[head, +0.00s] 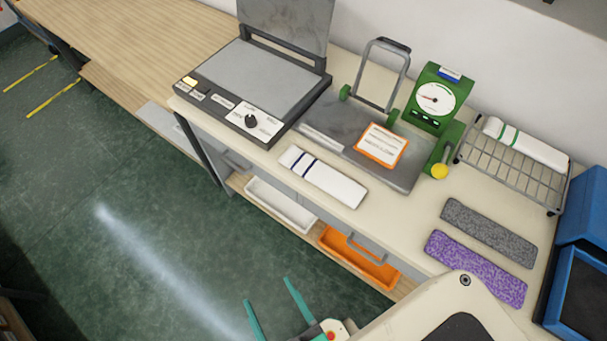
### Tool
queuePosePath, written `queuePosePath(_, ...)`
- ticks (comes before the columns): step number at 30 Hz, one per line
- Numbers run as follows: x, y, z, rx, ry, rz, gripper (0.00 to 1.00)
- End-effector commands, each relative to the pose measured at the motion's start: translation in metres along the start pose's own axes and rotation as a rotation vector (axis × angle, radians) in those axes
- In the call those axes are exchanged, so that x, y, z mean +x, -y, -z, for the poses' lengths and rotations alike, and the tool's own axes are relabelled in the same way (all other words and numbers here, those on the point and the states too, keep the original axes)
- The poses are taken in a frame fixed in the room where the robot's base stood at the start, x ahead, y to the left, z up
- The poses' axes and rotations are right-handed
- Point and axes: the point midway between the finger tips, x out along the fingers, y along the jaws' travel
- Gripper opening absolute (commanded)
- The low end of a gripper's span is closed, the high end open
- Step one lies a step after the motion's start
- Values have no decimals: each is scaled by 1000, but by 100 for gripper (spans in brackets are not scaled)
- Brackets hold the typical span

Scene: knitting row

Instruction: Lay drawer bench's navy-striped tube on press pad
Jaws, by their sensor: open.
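The white tube with navy stripes (335,184) lies flat near the front edge of the drawer bench (405,212), its striped end to the left. The press at the back left has its lid up, and its flat grey press pad (262,77) is bare. A white tube with green stripes (533,143) lies on the wire rack at the right. My gripper (270,303) is at the bottom of the view, off the bench's front side over the floor. Its two teal fingers are apart with nothing between them. It is clear of the navy-striped tube.
A grey plate device with an orange-edged card (382,146) and a green dial gauge (435,99) stand behind the tube. Grey (489,232) and purple (475,269) knitted pieces lie at right, near a blue bin (578,265). White and orange trays (350,255) sit on the lower shelf.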

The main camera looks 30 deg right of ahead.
Motion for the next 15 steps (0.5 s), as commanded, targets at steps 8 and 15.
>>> queuePosePath(8, 76, 20, 5, 240, -33, -51, 77)
queuePosePath(15, 162, 43, 35, 453, -74, -12, 77)
